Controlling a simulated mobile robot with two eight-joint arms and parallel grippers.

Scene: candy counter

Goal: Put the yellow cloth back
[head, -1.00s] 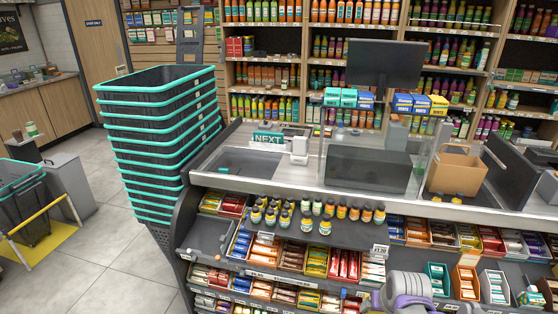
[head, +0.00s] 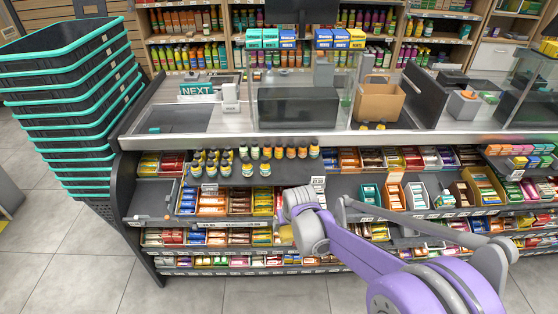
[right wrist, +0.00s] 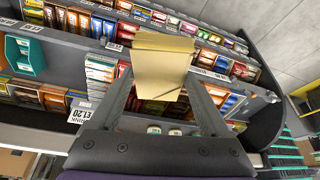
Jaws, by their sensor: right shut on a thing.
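The yellow cloth (right wrist: 160,72) shows in the right wrist view as a folded, pale yellow block. It sits between the two fingers of my right gripper (right wrist: 162,84), which is shut on it, in front of the candy shelves. In the head view my right arm reaches in from the lower right to the front of the counter's candy rack. There the wrist hides most of the fingers, and I cannot clearly make out the cloth. My left gripper is not in view.
The tiered candy rack (head: 150,200) fills the counter front, with several small bottles (head: 265,152) on its upper shelf. Stacked black baskets (head: 70,100) with teal rims stand at left. Open floor (head: 80,270) lies in front.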

